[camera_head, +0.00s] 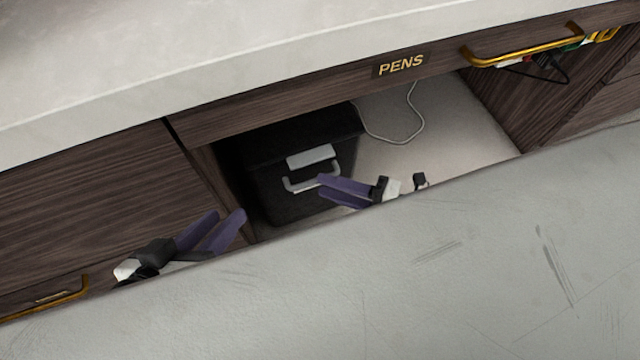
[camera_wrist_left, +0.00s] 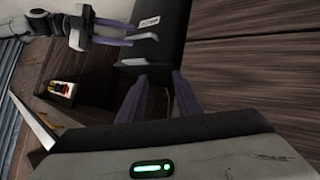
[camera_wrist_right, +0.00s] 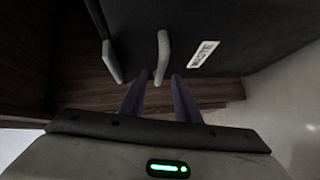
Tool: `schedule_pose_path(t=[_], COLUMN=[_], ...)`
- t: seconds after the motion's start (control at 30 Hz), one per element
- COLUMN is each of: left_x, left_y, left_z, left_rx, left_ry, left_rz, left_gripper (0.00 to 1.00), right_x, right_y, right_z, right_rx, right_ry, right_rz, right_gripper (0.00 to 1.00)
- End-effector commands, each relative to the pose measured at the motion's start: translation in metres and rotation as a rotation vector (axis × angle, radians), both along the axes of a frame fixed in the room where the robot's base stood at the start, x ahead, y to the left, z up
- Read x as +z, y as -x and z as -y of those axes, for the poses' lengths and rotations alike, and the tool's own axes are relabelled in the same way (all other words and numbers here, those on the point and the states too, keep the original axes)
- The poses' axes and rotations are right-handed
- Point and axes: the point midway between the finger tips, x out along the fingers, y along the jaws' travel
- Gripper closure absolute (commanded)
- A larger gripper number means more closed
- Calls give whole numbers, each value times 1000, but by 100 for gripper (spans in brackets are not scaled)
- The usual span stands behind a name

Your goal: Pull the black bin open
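The black bin (camera_head: 270,150) stands inside the open desk compartment. Its front has a grey tab (camera_head: 312,155) and a silver handle (camera_head: 288,186) below it. The bin's "WASTE" label (camera_wrist_right: 203,55) shows in the right wrist view. My right gripper (camera_head: 320,187) is at the bin's front, by the handle. Its fingers are apart, with the handle's end (camera_wrist_right: 162,55) showing between the fingertips in the right wrist view; I cannot tell whether they touch it. My left gripper (camera_head: 228,228) is open and empty, left of the compartment, in front of the wooden panel.
The desktop (camera_head: 180,50) overhangs the compartment, with a "PENS" drawer (camera_head: 400,66) and its gold handle (camera_head: 520,50) above. A white cable (camera_head: 395,138) lies right of the bin. A closed wooden front (camera_head: 80,210) is at left. The compartment floor right of the bin is mostly clear.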

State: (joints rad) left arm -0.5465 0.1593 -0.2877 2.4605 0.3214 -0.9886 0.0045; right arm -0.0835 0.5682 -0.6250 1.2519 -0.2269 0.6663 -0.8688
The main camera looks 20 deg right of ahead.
Motion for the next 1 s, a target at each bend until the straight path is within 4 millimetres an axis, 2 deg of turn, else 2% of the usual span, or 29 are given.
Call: schedule_pose_path(t=[0.2,0.53,0.57,0.73,1.0], left_x=[5,7,7,7,8], left_y=[0,0,0,0,0], left_z=[4,4,4,4,4], left_rx=[-2,-2,-2,-2,-2], left_ry=[30,35,35,35,35], left_rz=[20,22,22,23,23], left_gripper=[69,69,69,69,69], right_x=[-5,-4,-4,-4,-4], right_y=[-17,-20,-20,-20,-19], right_z=[-18,-22,-21,-21,-21], right_rx=[-1,-1,-1,-1,-2], right_ry=[0,0,0,0,0], right_rz=[0,-1,-1,-1,-2], right_gripper=[71,71,72,100,100])
